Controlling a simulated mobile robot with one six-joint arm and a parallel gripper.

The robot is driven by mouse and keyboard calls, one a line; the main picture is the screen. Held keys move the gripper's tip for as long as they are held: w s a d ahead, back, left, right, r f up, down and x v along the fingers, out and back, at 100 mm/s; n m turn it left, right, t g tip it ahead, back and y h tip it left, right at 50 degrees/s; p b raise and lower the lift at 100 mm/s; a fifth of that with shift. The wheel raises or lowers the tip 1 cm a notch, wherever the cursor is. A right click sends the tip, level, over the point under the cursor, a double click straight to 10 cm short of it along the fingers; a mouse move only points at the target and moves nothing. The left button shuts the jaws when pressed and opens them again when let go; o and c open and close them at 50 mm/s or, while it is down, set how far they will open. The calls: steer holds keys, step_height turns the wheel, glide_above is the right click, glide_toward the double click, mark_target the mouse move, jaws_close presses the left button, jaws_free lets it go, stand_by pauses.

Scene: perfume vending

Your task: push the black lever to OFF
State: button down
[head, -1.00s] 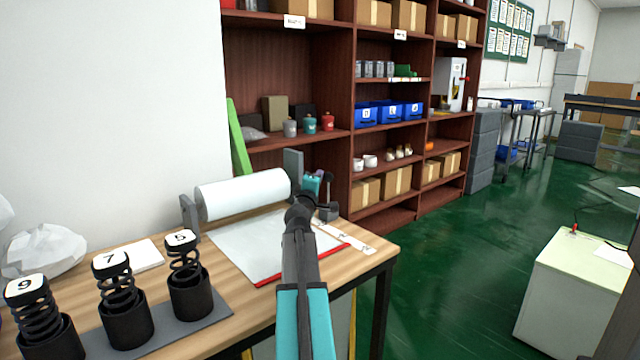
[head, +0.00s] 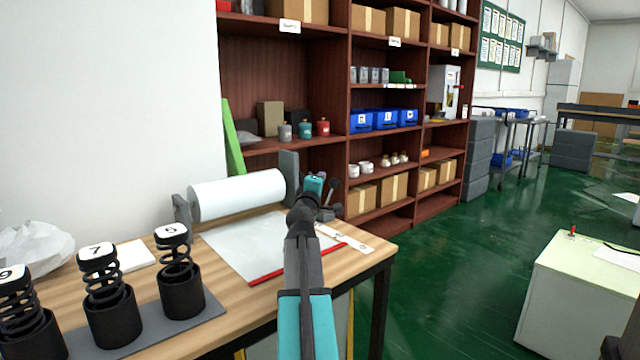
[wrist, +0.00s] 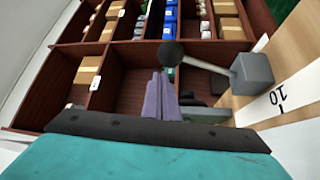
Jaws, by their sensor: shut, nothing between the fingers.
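The black lever has a ball knob (wrist: 171,53) on a pale shaft that runs from a grey box (wrist: 252,73) in the wrist view. In the head view it is small, beside my gripper at the table's far right corner. My gripper (wrist: 164,84) is shut and empty. Its fingertips appear just below the knob in the wrist view; I cannot tell whether they touch it. In the head view my teal gripper body (head: 314,185) partly hides the lever. I cannot read any ON or OFF mark.
A wooden table (head: 240,318) holds a white roll (head: 238,194), a sheet with a red edge (head: 240,245), a white marked strip (head: 345,239) and several black spring holders. A brown shelf (head: 334,95) stands behind. Green floor (head: 440,260) is open to the right.

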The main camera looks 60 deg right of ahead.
steer(key=shift+s+a+f+m+h+b, duration=0.25)
steer(key=shift+s+m+h+b, duration=0.35)
steer(key=shift+b, duration=0.7)
steer(key=shift+s+a+f+b, duration=0.2)
steer(key=shift+s+b, duration=0.45)
steer(key=shift+b, duration=0.5)
steer(key=shift+s, duration=0.25)
steer(key=shift+a+f, duration=0.1)
steer(key=v, duration=1.1)
steer(key=shift+w+a, duration=0.15)
steer(key=shift+a, duration=0.1)
steer(key=a+b, duration=0.1)
steer(key=b, duration=0.2)
steer(key=shift+s+a+b, duration=0.25)
steer(key=shift+b, duration=0.75)
